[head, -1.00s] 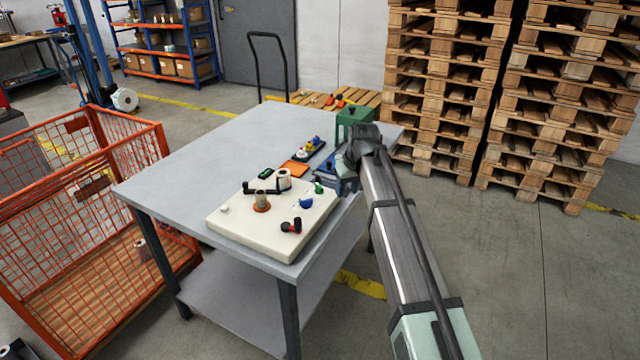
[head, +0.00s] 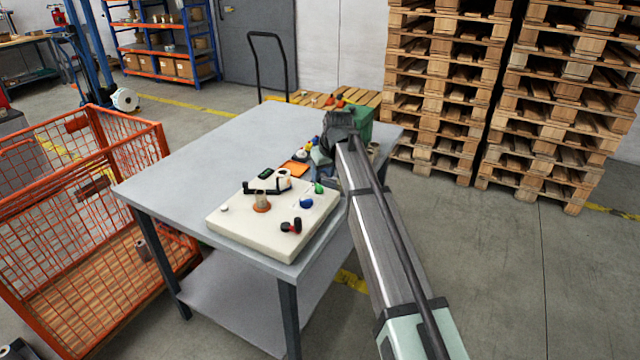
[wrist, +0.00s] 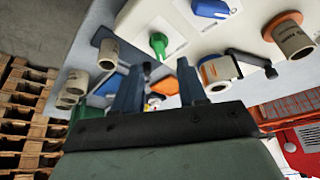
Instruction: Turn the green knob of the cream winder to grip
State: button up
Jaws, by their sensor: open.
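The cream winder (head: 238,228) lies on the grey table. Its small green knob (head: 319,188) is near its far right corner, beside a blue knob (head: 306,203). In the wrist view the green knob (wrist: 158,44) points toward me from a white patch on the cream panel (wrist: 150,14). My gripper (head: 322,167) is open and empty, beyond the winder's far right corner. In the wrist view its two blue-grey fingers (wrist: 159,66) are apart, with the green knob just past the tips and roughly between them, not touched. How far off it is, I cannot tell.
On the winder are a white roll (head: 284,181), a core in an orange ring (head: 262,203) and a red-black knob (head: 291,226). A green box (head: 360,122) stands behind my gripper. The table's left side (head: 190,170) is clear. An orange mesh cage (head: 90,200) stands left.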

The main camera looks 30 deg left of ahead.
aim_at(319, 186)
jog(key=shift+x, duration=2.9)
grip_shut()
